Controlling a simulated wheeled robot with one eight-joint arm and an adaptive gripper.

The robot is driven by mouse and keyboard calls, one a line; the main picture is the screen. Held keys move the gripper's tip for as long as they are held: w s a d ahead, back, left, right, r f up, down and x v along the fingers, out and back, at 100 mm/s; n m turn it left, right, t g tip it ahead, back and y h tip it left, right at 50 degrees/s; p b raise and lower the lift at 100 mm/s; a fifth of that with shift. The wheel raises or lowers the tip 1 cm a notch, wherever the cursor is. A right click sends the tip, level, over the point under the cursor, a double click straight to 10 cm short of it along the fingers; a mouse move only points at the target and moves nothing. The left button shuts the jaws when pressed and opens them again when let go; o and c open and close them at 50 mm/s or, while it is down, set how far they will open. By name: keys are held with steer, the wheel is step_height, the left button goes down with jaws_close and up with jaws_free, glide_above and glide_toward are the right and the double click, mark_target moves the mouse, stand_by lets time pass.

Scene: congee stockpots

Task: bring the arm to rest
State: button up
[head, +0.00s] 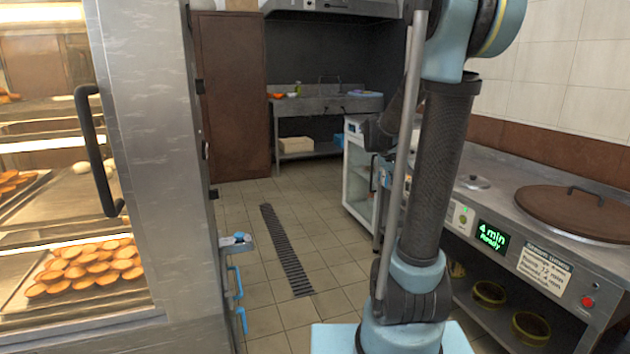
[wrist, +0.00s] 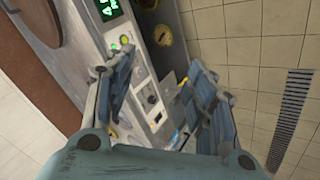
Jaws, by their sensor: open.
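My gripper (wrist: 160,72) shows in the wrist view with its two blue-grey fingers spread apart. Between them I see only the counter front behind, so it holds nothing. In the head view my arm (head: 440,180) rises upright at right of centre, its upper part cut off by the top edge. I cannot make out the gripper clearly in the head view. The wrist view is tilted, with the counter's control panel (wrist: 147,90) beyond the fingers and the floor to the right.
A counter (head: 500,185) with a brown round lid (head: 575,212) and a green display (head: 493,237) stands close at right. A lit glass-fronted cabinet (head: 165,180) with pastries stands at left. Tiled floor with a drain grate (head: 287,250) is clear between them. A sink (head: 325,100) is at the back.

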steer(key=s+a+f+y, duration=0.2)
steer(key=s+a+f, duration=0.1)
steer(key=s, duration=0.6)
steer(key=s+a+f+n+y, duration=0.1)
steer(key=s+a+f, duration=0.3)
steer(key=s, duration=0.6)
steer(key=s+a+f+n+y, duration=0.1)
steer(key=s+a+f+y, duration=0.2)
steer(key=s+a, duration=0.3)
steer(key=s+y, duration=0.1)
steer(key=s, duration=0.2)
steer(key=shift+s+f, duration=0.3)
